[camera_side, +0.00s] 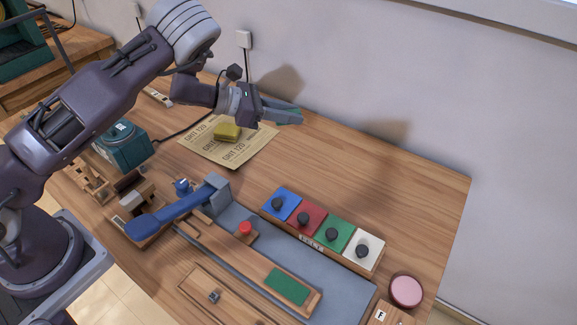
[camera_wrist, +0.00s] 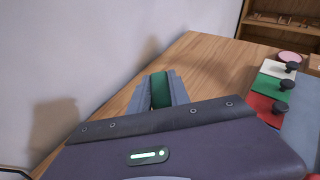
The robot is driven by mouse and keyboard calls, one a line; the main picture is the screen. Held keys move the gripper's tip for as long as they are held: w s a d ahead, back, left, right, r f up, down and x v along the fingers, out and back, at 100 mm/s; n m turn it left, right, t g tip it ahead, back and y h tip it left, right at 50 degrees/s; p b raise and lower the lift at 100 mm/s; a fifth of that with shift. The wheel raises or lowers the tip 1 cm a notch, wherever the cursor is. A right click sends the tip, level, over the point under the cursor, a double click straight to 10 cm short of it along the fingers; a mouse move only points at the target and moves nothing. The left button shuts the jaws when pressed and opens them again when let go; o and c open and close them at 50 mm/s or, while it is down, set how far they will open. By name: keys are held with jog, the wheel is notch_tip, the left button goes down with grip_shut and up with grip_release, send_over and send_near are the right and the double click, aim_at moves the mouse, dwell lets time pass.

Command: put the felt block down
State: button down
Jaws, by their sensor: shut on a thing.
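My gripper (camera_side: 287,112) is raised over the back of the bench, near the wall. In the wrist view, its two grey fingers (camera_wrist: 159,92) are closed on a dark green felt block (camera_wrist: 160,88). In the side view only a thin greenish strip shows along the fingers, so most of the block is hidden there. The block is held clear of the bench top (camera_side: 400,190), with bare wood beyond the fingers in the wrist view.
A rack of blue (camera_side: 281,203), red (camera_side: 308,219), green (camera_side: 334,236) and white (camera_side: 363,249) knobbed blocks stands front right. A yellow block (camera_side: 227,131) lies on grit sheets (camera_side: 240,152). A wooden key with green pad (camera_side: 288,286) and pink disc (camera_side: 406,291) are nearer. Back right is clear.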

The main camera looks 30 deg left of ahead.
aim_at(290, 166)
jog(key=f, duration=1.4)
jog(key=shift+s+d+f, duration=0.2)
jog(key=shift+d+f, duration=0.05)
jog(key=shift+f, duration=0.15)
jog(key=c, duration=1.2)
grip_release()
